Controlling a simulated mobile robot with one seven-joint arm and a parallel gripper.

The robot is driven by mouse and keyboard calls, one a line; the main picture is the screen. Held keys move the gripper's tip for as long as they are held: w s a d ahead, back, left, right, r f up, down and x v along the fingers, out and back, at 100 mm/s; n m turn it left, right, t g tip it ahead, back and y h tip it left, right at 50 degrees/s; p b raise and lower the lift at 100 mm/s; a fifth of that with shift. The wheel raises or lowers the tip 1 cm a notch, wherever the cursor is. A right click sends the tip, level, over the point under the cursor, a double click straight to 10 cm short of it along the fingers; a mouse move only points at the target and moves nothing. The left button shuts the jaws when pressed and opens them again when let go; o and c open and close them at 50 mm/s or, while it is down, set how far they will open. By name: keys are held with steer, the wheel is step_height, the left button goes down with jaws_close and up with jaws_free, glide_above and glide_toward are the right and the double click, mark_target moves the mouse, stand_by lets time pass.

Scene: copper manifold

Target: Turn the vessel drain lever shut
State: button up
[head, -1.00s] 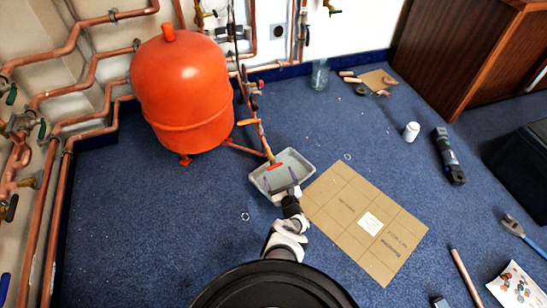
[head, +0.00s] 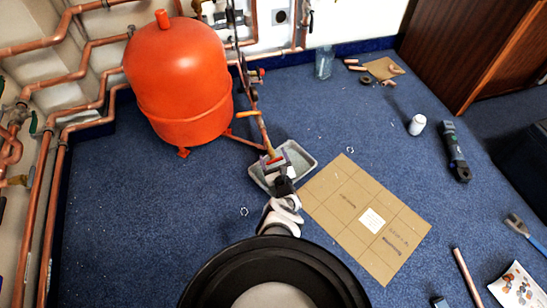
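The orange vessel (head: 180,85) stands upright on the blue carpet at the left. A copper pipe (head: 264,132) slopes down to its right and ends above a grey tray (head: 310,162). A small red lever (head: 273,160) shows at the pipe's lower end; I take it as the drain lever. My gripper (head: 277,159) is over the tray, right at this lever. Its fingers look spread, one to each side of the lever. They partly hide it, and I cannot tell whether they touch it.
A flat cardboard sheet (head: 340,200) lies right of the tray. Copper pipes (head: 40,220) run along the left wall. A white pot (head: 417,125) and a dark tool (head: 454,152) stand or lie farther right.

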steer(key=c, duration=0.7)
steer(key=shift+m, duration=1.6)
steer(key=o, duration=1)
steer(key=shift+d, duration=0.1)
